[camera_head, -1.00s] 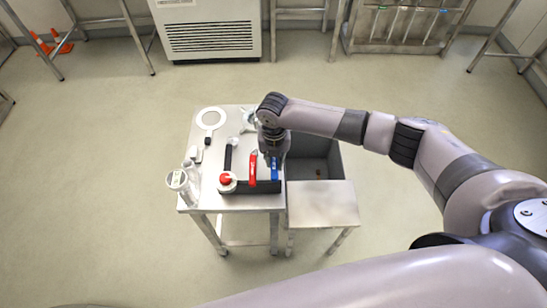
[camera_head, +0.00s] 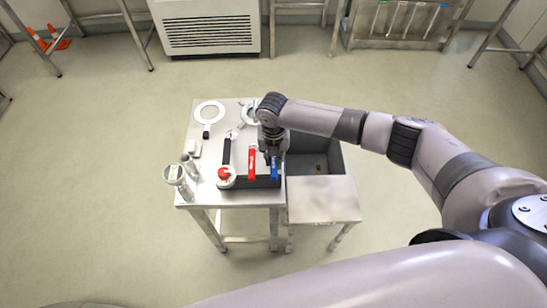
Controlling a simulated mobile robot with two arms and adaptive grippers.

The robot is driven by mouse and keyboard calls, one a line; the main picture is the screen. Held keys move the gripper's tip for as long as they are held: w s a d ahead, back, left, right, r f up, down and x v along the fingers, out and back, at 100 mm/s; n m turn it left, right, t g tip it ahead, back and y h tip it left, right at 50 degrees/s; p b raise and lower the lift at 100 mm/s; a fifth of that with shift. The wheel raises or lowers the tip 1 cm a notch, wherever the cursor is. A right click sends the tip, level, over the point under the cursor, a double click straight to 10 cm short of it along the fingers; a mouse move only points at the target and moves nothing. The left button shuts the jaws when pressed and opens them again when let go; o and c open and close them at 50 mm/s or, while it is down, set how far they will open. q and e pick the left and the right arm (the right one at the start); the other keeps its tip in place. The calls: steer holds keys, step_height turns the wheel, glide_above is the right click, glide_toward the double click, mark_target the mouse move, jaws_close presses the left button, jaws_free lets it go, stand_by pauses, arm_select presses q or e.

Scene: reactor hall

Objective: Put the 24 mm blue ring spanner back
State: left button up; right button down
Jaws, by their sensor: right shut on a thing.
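The blue ring spanner (camera_head: 275,172) is at the right end of a dark rack (camera_head: 262,183) on the small steel table, beside a red-handled tool (camera_head: 252,163). My right gripper (camera_head: 271,157) points down over the rack's right end and is shut on the blue spanner. The gripper and wrist hide the spanner's upper part. I cannot tell whether the spanner is fully seated in the rack. My left gripper is not in view.
The table (camera_head: 205,160) also holds a black-handled tool (camera_head: 226,152), a red-topped round item (camera_head: 225,178), a white ring (camera_head: 209,113) and clear jars (camera_head: 177,176). A grey open bin (camera_head: 325,160) and a lower steel surface (camera_head: 322,199) adjoin its right side.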

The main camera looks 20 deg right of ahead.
steer(key=c, duration=1.4)
jaws_free()
steer(key=shift+c, duration=0.2)
step_height(320, 180, up, 6)
steer(key=p, duration=0.5)
steer(key=shift+r+p, duration=0.1)
steer(key=shift+p, duration=0.25)
